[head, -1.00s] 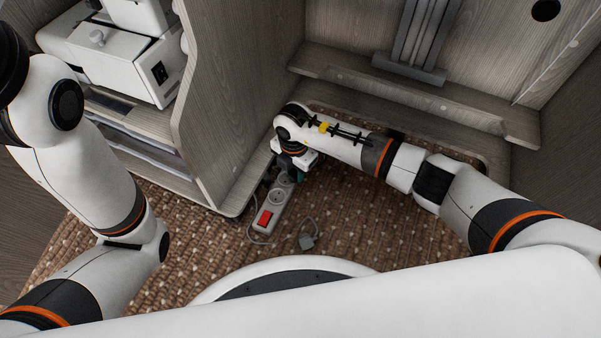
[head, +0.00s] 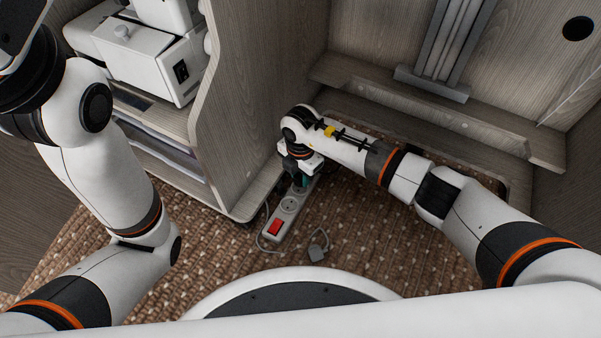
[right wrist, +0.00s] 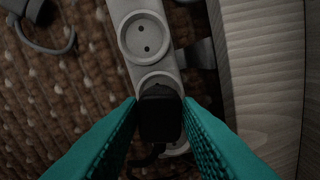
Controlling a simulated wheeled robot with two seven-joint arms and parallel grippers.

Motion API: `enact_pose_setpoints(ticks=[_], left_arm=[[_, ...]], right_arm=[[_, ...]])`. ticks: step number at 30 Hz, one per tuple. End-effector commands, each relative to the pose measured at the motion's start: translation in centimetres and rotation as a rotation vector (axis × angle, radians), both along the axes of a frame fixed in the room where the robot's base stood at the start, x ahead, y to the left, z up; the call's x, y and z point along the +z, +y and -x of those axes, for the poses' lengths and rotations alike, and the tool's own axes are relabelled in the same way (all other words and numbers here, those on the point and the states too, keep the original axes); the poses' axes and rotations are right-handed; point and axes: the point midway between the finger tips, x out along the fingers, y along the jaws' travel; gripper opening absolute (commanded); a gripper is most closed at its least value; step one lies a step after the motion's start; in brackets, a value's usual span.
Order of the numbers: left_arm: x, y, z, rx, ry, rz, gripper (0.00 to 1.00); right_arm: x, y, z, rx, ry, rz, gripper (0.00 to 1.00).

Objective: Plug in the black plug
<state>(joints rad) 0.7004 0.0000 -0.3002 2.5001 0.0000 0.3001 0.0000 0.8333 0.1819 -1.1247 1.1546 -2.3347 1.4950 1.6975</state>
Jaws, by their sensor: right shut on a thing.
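The white power strip (head: 288,206) with a red switch lies on the carpet beside the cabinet side panel. My right gripper (head: 300,184) is over its far end. In the right wrist view, the teal fingers of my right gripper (right wrist: 161,105) are shut on the black plug (right wrist: 160,118). The plug is at a socket of the strip (right wrist: 127,10) and covers most of it; I cannot tell how deep it sits. The neighbouring round socket (right wrist: 145,38) is empty. My left gripper is out of view.
A loose grey plug (head: 317,249) with its cable lies on the carpet, right of the strip. The wooden side panel (head: 258,95) stands close on the left. A white sewing machine (head: 160,60) sits on the left cabinet. Carpet right of the strip is mostly clear.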

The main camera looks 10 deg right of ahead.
Motion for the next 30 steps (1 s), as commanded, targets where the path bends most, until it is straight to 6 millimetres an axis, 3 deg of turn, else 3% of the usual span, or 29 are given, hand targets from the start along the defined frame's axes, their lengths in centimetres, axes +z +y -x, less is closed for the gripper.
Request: enact_pose_setpoints(ticks=[15, 30], left_arm=[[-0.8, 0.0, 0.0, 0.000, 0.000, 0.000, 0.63], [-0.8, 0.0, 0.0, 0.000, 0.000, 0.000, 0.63]], right_arm=[[-1.6, 0.0, 0.0, 0.001, 0.000, -0.001, 0.05], [-1.6, 0.0, 0.0, 0.000, 0.000, 0.000, 0.05]])
